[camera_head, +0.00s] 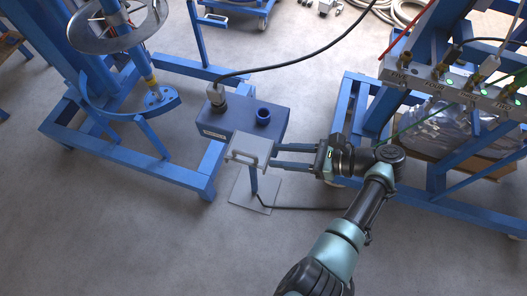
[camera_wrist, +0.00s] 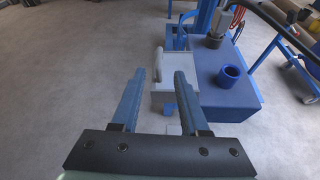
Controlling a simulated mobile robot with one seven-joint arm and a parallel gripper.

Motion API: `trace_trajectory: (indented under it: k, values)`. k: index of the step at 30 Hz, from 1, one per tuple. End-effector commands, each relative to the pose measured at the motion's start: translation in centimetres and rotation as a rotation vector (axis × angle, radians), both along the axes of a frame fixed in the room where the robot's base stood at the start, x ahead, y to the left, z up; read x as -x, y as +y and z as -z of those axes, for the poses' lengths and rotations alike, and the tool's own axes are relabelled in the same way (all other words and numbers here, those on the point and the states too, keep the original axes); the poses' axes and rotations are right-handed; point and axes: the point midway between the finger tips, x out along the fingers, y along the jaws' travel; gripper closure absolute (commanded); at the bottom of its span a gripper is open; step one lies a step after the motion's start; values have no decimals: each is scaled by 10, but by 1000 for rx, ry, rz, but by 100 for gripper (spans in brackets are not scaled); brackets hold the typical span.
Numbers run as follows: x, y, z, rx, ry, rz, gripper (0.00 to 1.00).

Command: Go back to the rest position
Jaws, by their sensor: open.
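My gripper (camera_head: 271,157) is open, with its two long blue fingers pointing left at a light grey box (camera_head: 258,142) with a handle (camera_head: 243,157). The box sits on a blue post above a flat floor plate (camera_head: 243,190). In the wrist view the open fingers (camera_wrist: 160,76) are apart, and the grey box (camera_wrist: 180,72) and its upright handle (camera_wrist: 157,62) show beyond and between them. Nothing is held. Whether a finger touches the box cannot be told.
A blue box (camera_head: 225,122) with a blue cup (camera_head: 263,116) stands just behind. The blue mixer frame (camera_head: 170,168) is at left; a valve rack (camera_head: 440,85) with blue frame is at right. Floor in front is clear.

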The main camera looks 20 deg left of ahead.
Motion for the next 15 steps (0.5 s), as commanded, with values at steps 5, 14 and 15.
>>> trace_trajectory:
  k: [5,14,15]
  values:
    - [0,-14,-5,0,0,1,55]
    - [0,-15,-7,0,0,-1,55]
    - [0,-15,-6,0,0,-1,55]
